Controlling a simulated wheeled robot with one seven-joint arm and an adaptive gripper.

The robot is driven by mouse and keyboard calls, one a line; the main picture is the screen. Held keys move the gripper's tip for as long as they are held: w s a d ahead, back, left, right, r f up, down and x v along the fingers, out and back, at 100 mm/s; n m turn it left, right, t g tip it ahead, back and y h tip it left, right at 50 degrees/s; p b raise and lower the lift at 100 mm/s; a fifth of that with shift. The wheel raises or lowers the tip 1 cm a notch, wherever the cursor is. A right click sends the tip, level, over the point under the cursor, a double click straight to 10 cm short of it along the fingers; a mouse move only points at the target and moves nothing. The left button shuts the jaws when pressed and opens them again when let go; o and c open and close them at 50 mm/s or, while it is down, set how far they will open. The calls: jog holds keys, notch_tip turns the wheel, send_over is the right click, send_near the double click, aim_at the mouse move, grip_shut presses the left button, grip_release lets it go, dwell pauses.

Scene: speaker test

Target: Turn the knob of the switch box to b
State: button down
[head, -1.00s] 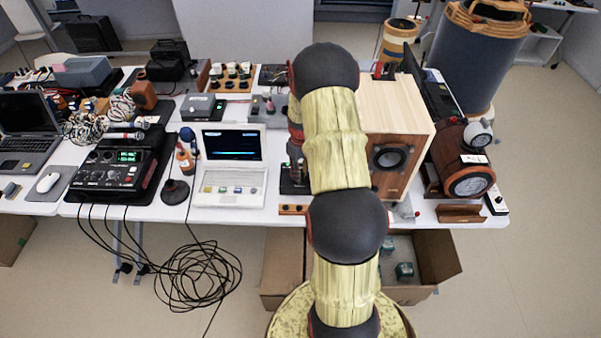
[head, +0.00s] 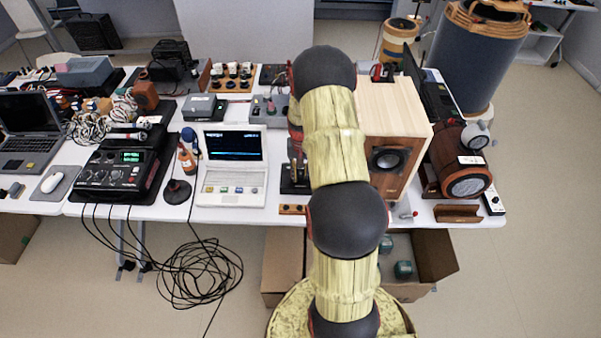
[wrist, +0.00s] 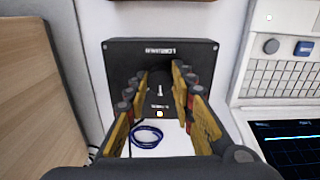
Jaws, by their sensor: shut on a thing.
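The switch box (wrist: 115,62) is a dark box with pale upside-down lettering, seen from above in the wrist view. In the head view its dark body (head: 289,186) shows only partly, left of my arm, between the laptop and the wooden speaker. My gripper (wrist: 160,88) is over the middle of the box, its fingers shut on the knob from both sides. The knob (wrist: 160,90) is dark, mostly hidden between the fingertips, with a pale pointer mark lying nearly along the picture's vertical. I cannot read the position letters.
The wooden speaker (wrist: 28,85) stands close on the left in the wrist view. The white laptop (wrist: 275,88) is close on the right. A blue loop of cable (wrist: 146,137) lies below the fingers. In the head view, black cables (head: 195,270) coil on the floor.

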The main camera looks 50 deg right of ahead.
aim_at(300, 175)
jog(key=shift+m, duration=0.3)
jog(key=c, duration=1.6)
grip_release()
jog(key=shift+o, duration=0.5)
notch_tip(300, 175, up, 12)
